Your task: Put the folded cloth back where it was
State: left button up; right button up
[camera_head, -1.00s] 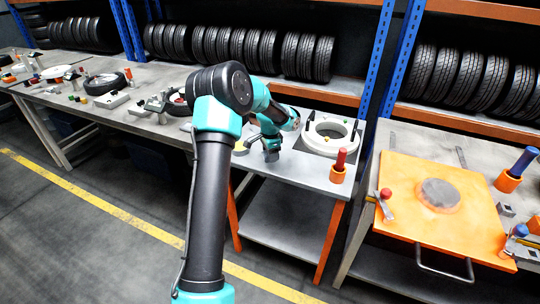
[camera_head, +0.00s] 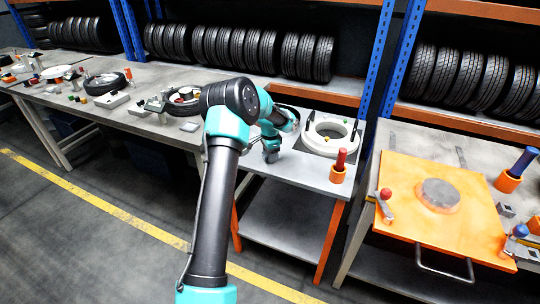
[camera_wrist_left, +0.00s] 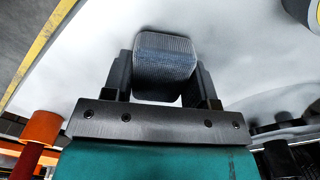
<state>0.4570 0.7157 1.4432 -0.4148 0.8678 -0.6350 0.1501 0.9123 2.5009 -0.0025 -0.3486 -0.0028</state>
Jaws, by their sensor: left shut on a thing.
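My left gripper (camera_head: 271,157) is low over the front of the middle table (camera_head: 300,175), left of a white ring. In the left wrist view my left gripper (camera_wrist_left: 165,85) is shut on the folded cloth (camera_wrist_left: 165,62), a small grey, finely ribbed block with rounded corners. The cloth sits between the two dark fingers, above or on a pale surface; I cannot tell whether it touches it. In the head view the cloth is not clearly seen. My right gripper is not in view.
The white ring (camera_head: 316,143) and a red-handled tool in an orange holder (camera_head: 338,174) stand right of the gripper. An orange board (camera_head: 410,225) lies on the right-hand table. Tyres (camera_head: 240,50) line the rack behind. The left bench (camera_head: 110,115) holds parts.

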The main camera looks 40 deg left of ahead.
pick_arm(q)
jog(key=shift+f, duration=0.2)
jog(key=shift+f, duration=0.15)
jog(key=o, duration=0.9)
notch_tip(320, 180, up, 12)
dwell(0.3)
dwell(0.3)
